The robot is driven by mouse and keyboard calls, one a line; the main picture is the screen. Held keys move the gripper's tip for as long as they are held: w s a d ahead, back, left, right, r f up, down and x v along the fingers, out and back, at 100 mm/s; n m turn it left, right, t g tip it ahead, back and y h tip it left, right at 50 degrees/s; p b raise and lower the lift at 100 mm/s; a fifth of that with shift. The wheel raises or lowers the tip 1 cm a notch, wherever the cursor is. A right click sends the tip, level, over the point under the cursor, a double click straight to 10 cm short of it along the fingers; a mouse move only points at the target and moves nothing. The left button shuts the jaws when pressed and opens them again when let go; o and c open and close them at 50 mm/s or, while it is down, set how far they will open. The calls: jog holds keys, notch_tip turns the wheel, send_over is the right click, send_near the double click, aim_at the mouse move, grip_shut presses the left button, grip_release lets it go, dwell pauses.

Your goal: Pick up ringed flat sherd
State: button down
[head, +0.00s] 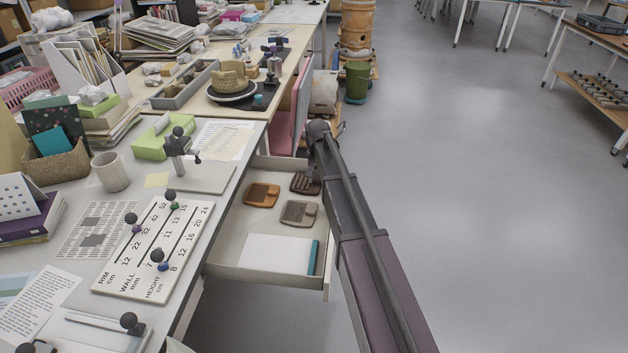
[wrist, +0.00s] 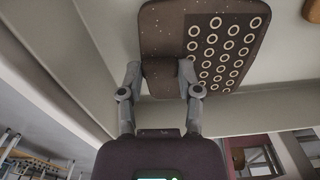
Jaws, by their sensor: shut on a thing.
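The ringed flat sherd (wrist: 205,40) is a dark brown, speckled plate with rows of pale rings over its right part in the wrist view. My gripper (wrist: 159,80) is shut on the raised block at the sherd's near edge, one finger on each side. In the head view the dark sherd (head: 301,184) is at the back right of the open drawer (head: 229,256), partly hidden by my gripper. I cannot tell whether it touches the drawer floor. An orange-brown sherd (head: 262,194) and a grey-brown sherd (head: 298,213) lie beside it.
A white sheet (head: 265,254) and a teal strip (head: 314,257) lie at the drawer's front. The drawer walls stand close around the sherds. The desk to the left holds a numbered slider board (head: 153,248) and a cup (head: 110,172).

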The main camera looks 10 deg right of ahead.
aim_at(317, 180)
notch_tip(317, 180, up, 10)
jog(key=p, duration=0.9)
jog(key=shift+p, duration=0.4)
dwell(0.3)
jog(key=s+a+r+p, duration=0.2)
jog(key=a+r+p, duration=0.1)
jog(key=a, duration=0.4)
jog(key=s+a+r+p, duration=0.3)
jog(key=a+r+p, duration=0.1)
jog(key=a, duration=0.4)
jog(key=s+a+r+n+p, duration=0.1)
jog(key=s+a+r+p, duration=0.2)
jog(key=a, duration=0.5)
jog(key=shift+s+r+p, duration=0.25)
jog(key=shift+r+p, duration=0.1)
jog(key=shift+a, duration=0.1)
jog(key=shift+f+b, duration=1)
jog(key=shift+f, duration=0.05)
jog(key=shift+f, duration=0.15)
